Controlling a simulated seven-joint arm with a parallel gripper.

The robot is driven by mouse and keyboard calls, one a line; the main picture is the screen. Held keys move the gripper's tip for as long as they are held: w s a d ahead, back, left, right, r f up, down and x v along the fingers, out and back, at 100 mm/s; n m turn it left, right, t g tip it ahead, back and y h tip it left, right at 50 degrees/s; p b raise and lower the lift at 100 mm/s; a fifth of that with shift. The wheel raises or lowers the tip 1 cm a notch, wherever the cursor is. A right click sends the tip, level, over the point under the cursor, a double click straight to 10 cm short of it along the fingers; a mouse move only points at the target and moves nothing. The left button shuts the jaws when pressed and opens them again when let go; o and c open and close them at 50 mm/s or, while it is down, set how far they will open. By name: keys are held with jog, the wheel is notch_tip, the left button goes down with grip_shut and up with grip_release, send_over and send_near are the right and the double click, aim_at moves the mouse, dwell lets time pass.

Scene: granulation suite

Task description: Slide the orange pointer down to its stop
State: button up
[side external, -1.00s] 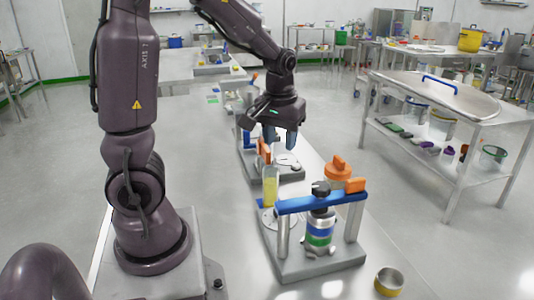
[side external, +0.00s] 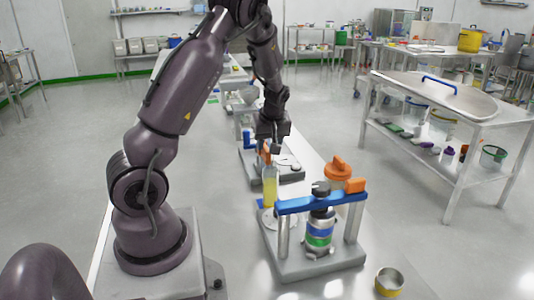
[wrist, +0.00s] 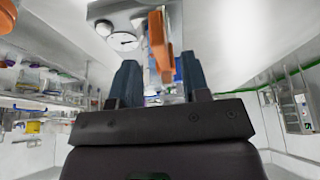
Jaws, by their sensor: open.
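The orange pointer (side external: 264,156) stands upright on the grey fixture (side external: 290,177) with the pale round dial (side external: 288,163), behind the yellow bottle in the side view. In the wrist view the orange pointer (wrist: 159,40) shows between and beyond my two fingers, with the dial (wrist: 122,41) to its left. My gripper (side external: 268,150) is open, at the top of the pointer in the side view; it also shows in the wrist view (wrist: 160,66). I cannot tell whether a finger touches the pointer. The pointer's lower part is partly hidden in the side view.
The yellow bottle (side external: 270,188) stands close in front of the pointer. A blue-barred frame (side external: 305,204) holds a banded jar (side external: 320,230), with an orange-knobbed part (side external: 338,168) behind it.

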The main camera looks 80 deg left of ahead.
aim_at(267, 150)
jog(key=x, duration=0.5)
